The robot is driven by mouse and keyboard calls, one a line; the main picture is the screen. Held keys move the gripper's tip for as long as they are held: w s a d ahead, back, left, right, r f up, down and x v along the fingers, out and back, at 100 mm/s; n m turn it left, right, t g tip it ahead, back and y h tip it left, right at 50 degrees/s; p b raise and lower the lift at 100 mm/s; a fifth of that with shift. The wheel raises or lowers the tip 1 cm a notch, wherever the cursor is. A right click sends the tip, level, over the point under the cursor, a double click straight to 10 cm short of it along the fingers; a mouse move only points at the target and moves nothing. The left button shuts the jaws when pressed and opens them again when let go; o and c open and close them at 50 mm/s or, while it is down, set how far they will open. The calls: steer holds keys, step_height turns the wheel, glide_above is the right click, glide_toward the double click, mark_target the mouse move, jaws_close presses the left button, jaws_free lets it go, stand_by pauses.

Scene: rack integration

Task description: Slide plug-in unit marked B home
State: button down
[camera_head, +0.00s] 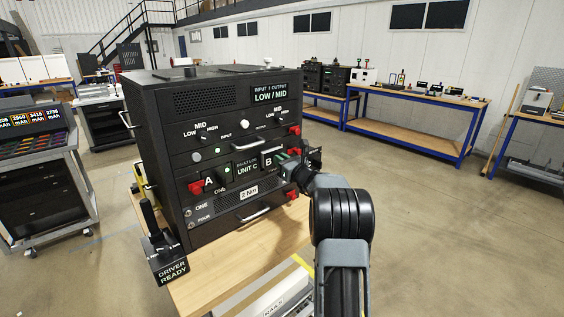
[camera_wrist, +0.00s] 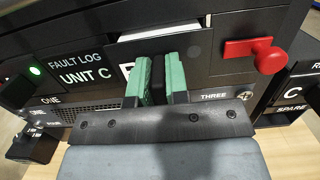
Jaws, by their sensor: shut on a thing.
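The black plug-in unit marked B (camera_head: 267,162) sits at the right of the middle row of a black rack cabinet (camera_head: 155,150). In the wrist view, unit B (camera_wrist: 205,45) shows a dark front face and a pale strip along its top. The letter B is partly hidden behind a finger. In the head view, my gripper (camera_head: 289,160) reaches unit B from the right.
A red latch (camera_wrist: 255,52) sticks out just right of unit B. Unit A (camera_head: 208,181) and the Unit C panel (camera_head: 246,168) lie to the left. A "driver ready" stand (camera_head: 168,266) is at the bench's front left. A battery cart (camera_head: 45,185) stands farther left.

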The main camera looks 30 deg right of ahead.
steer(key=shift+x, duration=1.05)
steer(key=c, duration=1.1)
jaws_free()
steer(key=shift+f, duration=0.1)
steer(key=shift+o, duration=0.2)
steer(key=shift+s+f, duration=0.15)
steer(key=shift+f, duration=0.05)
steer(key=b+v, duration=0.3)
steer(key=v, duration=1)
steer(key=shift+s+r, duration=0.25)
